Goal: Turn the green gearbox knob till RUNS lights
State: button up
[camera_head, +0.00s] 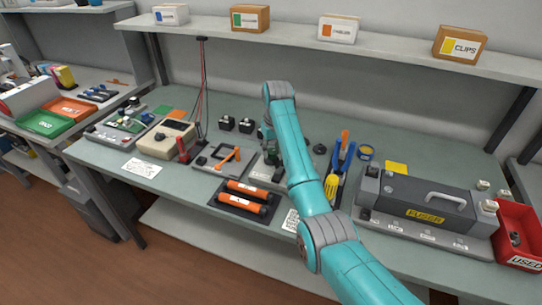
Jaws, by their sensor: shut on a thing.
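My teal arm reaches over the bench, and its end bends down at mid-bench. My gripper (268,150) is small and dark there, partly hidden by the arm. It is low over a grey unit (261,174), which appears to be the gearbox. The gripper is shut on what appears to be the green knob, but the knob itself is mostly hidden by the gripper and arm. I cannot make out a RUNS light or tell whether one is lit.
Two orange cartridges (247,189) lie in a dark tray left of my arm. A grey fuser unit (421,203) and a red USED bin (518,232) stand at right. A blue tool holder (343,155) is close to the arm's right side. A shelf (330,52) with boxes runs above.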

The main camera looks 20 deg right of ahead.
jog(key=m, duration=0.4)
jog(key=shift+h, duration=0.4)
jog(key=m, duration=0.4)
jog(key=shift+m+h, duration=0.3)
jog(key=m, duration=0.5)
jog(key=shift+a+g+h, duration=0.1)
jog(key=shift+g+h, duration=0.2)
jog(key=shift+g, duration=0.1)
jog(key=m, duration=0.4)
jog(key=shift+g, duration=0.3)
jog(key=o, duration=0.9)
